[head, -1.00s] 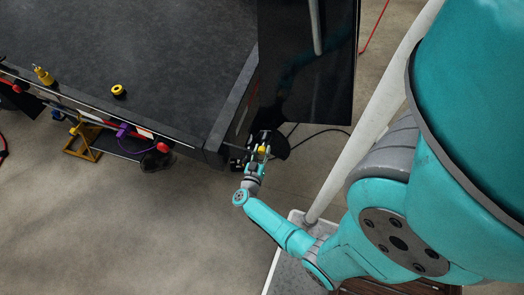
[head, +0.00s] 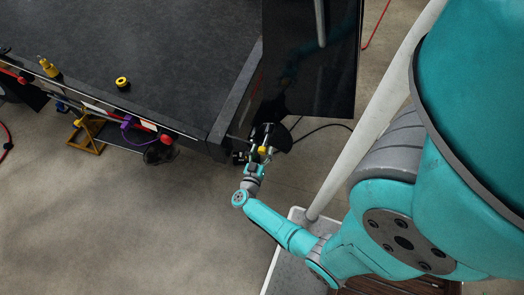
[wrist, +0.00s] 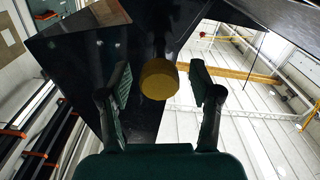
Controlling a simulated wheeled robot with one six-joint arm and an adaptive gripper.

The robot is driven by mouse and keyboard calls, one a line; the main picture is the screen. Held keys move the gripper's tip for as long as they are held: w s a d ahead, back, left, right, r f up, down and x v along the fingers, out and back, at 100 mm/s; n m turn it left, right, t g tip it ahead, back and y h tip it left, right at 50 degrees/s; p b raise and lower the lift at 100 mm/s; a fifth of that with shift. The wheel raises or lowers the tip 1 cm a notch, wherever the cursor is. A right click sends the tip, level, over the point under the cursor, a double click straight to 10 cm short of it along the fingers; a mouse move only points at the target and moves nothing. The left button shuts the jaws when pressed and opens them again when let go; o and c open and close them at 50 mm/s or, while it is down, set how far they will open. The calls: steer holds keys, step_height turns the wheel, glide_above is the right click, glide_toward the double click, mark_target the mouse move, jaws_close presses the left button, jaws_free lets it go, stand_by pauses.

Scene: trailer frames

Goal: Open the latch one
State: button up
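A yellow round knob (wrist: 158,79), which may be the latch's handle, is in the middle of the wrist view, in front of a dark panel. My gripper (wrist: 160,88) is open, with one dark finger on each side of the knob and a visible gap on both sides. In the head view my gripper (head: 259,161) is at the trailer frame's near right corner, close to a small yellow part (head: 264,150). The latch's details are too small to make out, and contact cannot be told.
The dark trailer deck (head: 150,50) fills the upper left. A glossy black upright panel (head: 312,70) stands beside my gripper. A black cable (head: 312,130) lies on the floor. The floor at lower left is clear.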

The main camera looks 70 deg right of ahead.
steer(key=s+a, duration=0.1)
steer(key=a, duration=1.1)
stand_by(0.7)
steer(key=s+a+r+n+t+y, duration=0.4)
steer(key=s+a+r+n+y, duration=0.1)
steer(key=r, duration=0.5)
steer(key=s+a+r+n+t+y, duration=0.5)
steer(key=a+r+y, duration=0.2)
steer(key=a+r, duration=0.2)
steer(key=s+a+r+n+t+y, duration=0.4)
steer(key=s+a+r+y, duration=0.2)
steer(key=r, duration=0.4)
steer(key=shift+a+r+n+t, duration=0.3)
steer(key=shift+a+r+n, duration=0.1)
steer(key=shift+a, duration=0.25)
